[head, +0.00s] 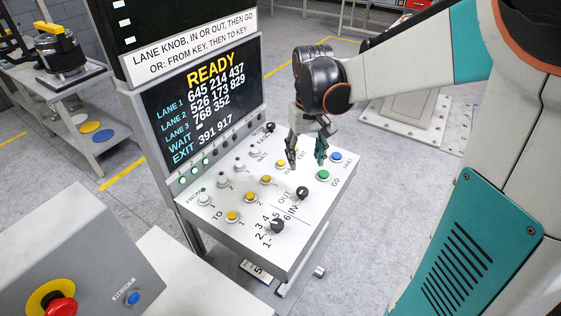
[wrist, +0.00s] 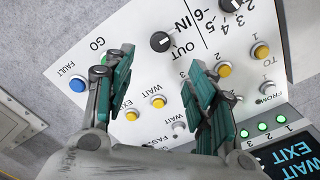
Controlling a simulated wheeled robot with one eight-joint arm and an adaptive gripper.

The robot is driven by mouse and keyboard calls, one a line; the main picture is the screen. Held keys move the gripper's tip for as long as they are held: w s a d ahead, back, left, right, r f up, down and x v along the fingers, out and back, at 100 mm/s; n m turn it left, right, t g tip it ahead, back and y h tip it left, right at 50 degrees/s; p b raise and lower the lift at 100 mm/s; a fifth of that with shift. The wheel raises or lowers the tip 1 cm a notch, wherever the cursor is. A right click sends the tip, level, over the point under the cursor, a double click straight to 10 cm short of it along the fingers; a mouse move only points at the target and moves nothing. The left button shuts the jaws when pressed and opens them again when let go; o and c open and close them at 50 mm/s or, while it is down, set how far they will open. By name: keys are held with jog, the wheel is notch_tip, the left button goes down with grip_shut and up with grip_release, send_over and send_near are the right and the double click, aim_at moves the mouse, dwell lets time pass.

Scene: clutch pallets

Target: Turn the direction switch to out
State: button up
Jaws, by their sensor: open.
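The direction switch (head: 302,192) is a small black knob beside the OUT and IN labels on the sloped grey control panel (head: 232,190). It also shows in the wrist view (wrist: 160,41), just beyond the fingertips, with a white mark on its top; I cannot tell clearly which label the mark points to. My gripper (head: 306,161) is open and empty above the panel, behind the switch in the head view. In the wrist view its two green-padded fingers (wrist: 162,60) are spread wide, apart from the knob. Nothing hides the switch.
The black lane knob (head: 277,225) sits nearby, toward the front. A green GO button (head: 323,175), a blue FAULT button (head: 336,156) and several yellow buttons surround the switch. The screen (head: 205,95) reads READY. A red emergency stop (head: 60,306) is at lower left.

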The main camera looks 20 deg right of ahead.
aim_at(302, 190)
notch_tip(302, 190, down, 13)
jog(key=b, duration=0.3)
jog(key=shift+r, duration=0.15)
jog(key=c, duration=1.1)
